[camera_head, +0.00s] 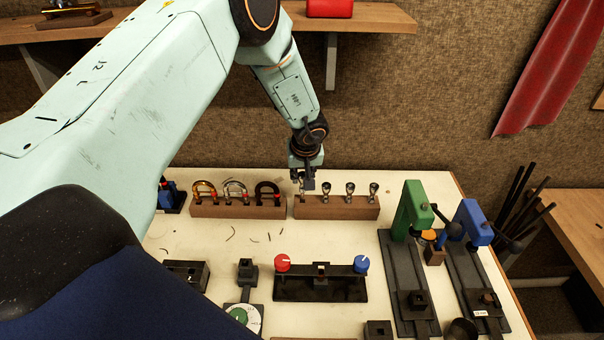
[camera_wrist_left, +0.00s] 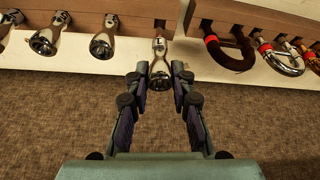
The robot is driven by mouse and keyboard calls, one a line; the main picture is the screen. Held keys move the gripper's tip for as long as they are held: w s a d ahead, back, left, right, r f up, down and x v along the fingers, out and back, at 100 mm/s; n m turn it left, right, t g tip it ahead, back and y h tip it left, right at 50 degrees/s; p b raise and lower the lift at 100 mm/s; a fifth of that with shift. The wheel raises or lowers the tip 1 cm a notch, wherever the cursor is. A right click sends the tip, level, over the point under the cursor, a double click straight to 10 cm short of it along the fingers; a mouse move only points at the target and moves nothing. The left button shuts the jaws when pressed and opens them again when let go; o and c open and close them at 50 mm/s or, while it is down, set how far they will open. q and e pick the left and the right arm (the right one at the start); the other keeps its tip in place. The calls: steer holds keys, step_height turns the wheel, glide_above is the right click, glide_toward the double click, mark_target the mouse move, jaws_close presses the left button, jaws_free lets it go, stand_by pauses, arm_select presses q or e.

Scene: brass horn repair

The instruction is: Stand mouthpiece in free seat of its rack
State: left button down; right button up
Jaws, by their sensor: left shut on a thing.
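The mouthpiece rack (camera_head: 337,211) is a low wooden block at the back of the bench. Three silver mouthpieces stand in it, cups up: one (camera_head: 325,190), a middle one (camera_head: 350,190) and a right one (camera_head: 373,191). My left gripper (camera_head: 304,187) is over the rack's left end, shut on another silver mouthpiece (camera_wrist_left: 159,68). In the left wrist view its cup is between the fingertips (camera_wrist_left: 160,78) and its shank points to the rack (camera_wrist_left: 135,26). I cannot tell whether the shank is inside the seat. My right gripper is not in view.
A second wooden block (camera_head: 237,211) with several curved tubes stands close left of the rack. Green (camera_head: 413,209) and blue (camera_head: 472,224) presses stand at right. A black fixture with red and blue knobs (camera_head: 320,287) is in front. Bare bench lies between.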

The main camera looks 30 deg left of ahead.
arm_select(q)
steer(key=shift+d, duration=0.1)
steer(key=shift+s+a+r+p, duration=0.15)
steer(key=shift+a+p, duration=0.1)
steer(key=shift+p, duration=0.15)
steer(key=shift+d, duration=0.1)
stand_by(0.6)
steer(key=shift+d+p, duration=0.1)
steer(key=shift+p, duration=0.6)
stand_by(0.6)
steer(key=shift+f+b, duration=0.8)
steer(key=shift+f, duration=1.15)
